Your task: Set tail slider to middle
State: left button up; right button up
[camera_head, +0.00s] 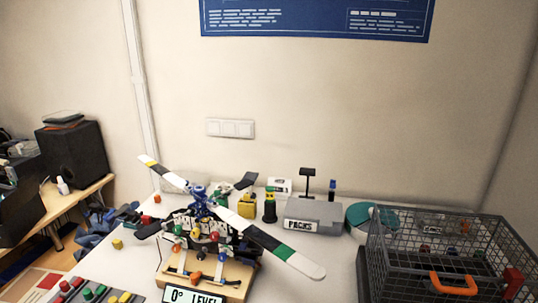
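A model helicopter rig with a large black-and-white rotor (290,257) and a blue hub (201,203) stands on a wooden base (236,271) at the lower middle. Small coloured balls and orange parts sit on its front. A display (193,297) before it reads "0° LEVEL" and is cut off by the lower edge. A grey panel with red, green and yellow knobs (88,294) lies at the lower left, also cut off. I cannot tell which knob is the tail slider, or its setting. Neither of my grippers is in view.
A dark wire basket (400,282) with an orange handle fills the right. Small coloured blocks lie at the left. The white table (325,255) is clear between rig and basket.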

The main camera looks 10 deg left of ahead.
aim_at(112, 210)
jog(key=u, duration=1.3)
